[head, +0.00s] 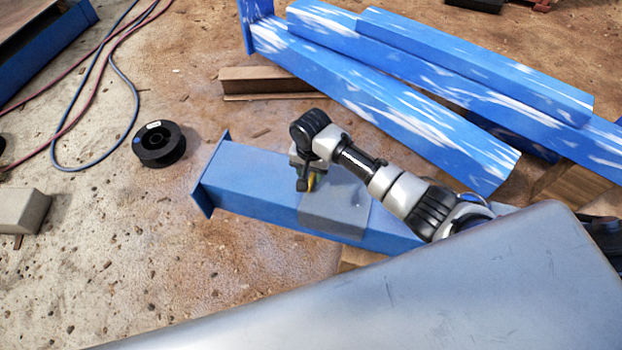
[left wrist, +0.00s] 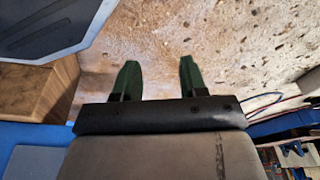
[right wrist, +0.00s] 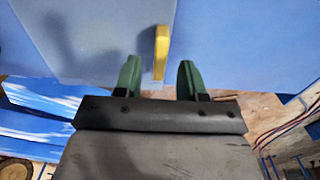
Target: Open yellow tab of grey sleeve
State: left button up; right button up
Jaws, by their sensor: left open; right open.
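The grey sleeve (head: 335,215) sits around a blue beam (head: 250,180) that lies on the ground; it also shows in the right wrist view (right wrist: 100,35). The yellow tab (head: 311,181) stands at the sleeve's edge and is partly hidden by my right gripper in the head view. In the right wrist view the yellow tab (right wrist: 161,52) lies ahead of and between the open fingers of my right gripper (right wrist: 160,78), nearer the left finger. Whether a finger touches it I cannot tell. My left gripper (left wrist: 156,78) is open and empty over bare ground, out of the head view.
Blue painted beams (head: 420,85) are stacked at the back right. A rusty beam piece (head: 265,82) and a black spool (head: 158,143) lie on the sandy ground. Hoses (head: 100,70) run at the left. A large grey metal surface (head: 430,285) fills the front.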

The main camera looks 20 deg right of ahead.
aim_at(311, 177)
jog(key=shift+f+b, duration=0.35)
jog(key=shift+f, duration=1.3)
pick_arm(q)
jog(key=w+r, duration=0.1)
jog(key=r, duration=0.2)
jog(key=shift+w+d+r, duration=0.1)
jog(key=shift+w, duration=0.3)
pick_arm(e)
grip_shut()
